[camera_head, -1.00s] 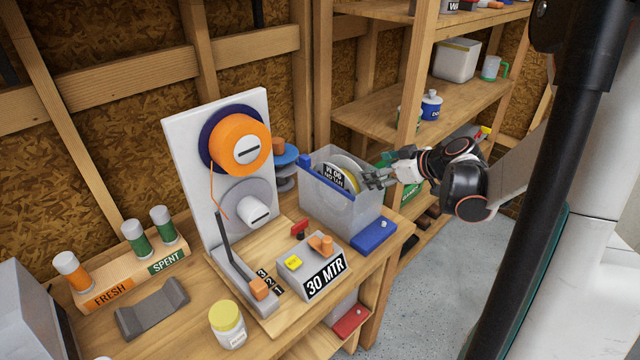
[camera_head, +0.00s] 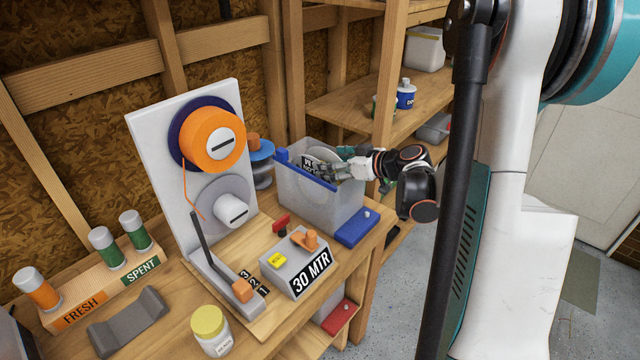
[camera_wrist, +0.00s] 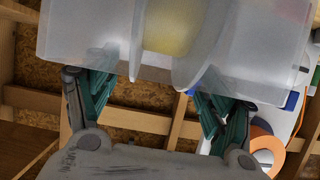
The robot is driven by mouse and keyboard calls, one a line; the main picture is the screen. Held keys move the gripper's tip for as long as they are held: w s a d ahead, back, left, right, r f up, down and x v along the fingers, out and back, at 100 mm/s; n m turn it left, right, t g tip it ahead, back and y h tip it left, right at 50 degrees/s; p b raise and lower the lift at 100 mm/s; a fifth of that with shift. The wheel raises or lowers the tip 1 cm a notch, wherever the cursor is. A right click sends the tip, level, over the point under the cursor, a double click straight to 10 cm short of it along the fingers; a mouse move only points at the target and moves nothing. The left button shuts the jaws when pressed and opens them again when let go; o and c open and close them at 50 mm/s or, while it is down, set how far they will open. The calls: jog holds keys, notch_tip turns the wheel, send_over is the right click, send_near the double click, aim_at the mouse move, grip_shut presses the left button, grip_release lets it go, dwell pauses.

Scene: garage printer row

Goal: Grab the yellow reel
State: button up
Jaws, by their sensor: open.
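The yellow reel shows in the wrist view as a blurred yellow core (camera_wrist: 170,28) between pale flanges, partly veiled by the cloudy wall of a translucent bin (camera_wrist: 75,35). In the head view, the bin (camera_head: 300,197) stands at the right end of the bench. A pale flange and a black-and-white label (camera_head: 311,166) show at its top; little yellow is visible there. My gripper (camera_head: 338,171) is over the bin's right side, beside the reel. In the wrist view its teal fingers (camera_wrist: 155,88) are apart, with no reel clearly held. Contact with the reel cannot be told.
A white panel with an orange spool (camera_head: 212,138) stands left of the bin. A wooden post (camera_head: 386,85) and shelves rise close behind my gripper.

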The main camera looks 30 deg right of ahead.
jog(key=b+x, duration=0.1)
jog(key=x, duration=0.4)
jog(key=shift+w+a+f, duration=0.1)
jog(key=shift+w, duration=0.05)
grip_shut()
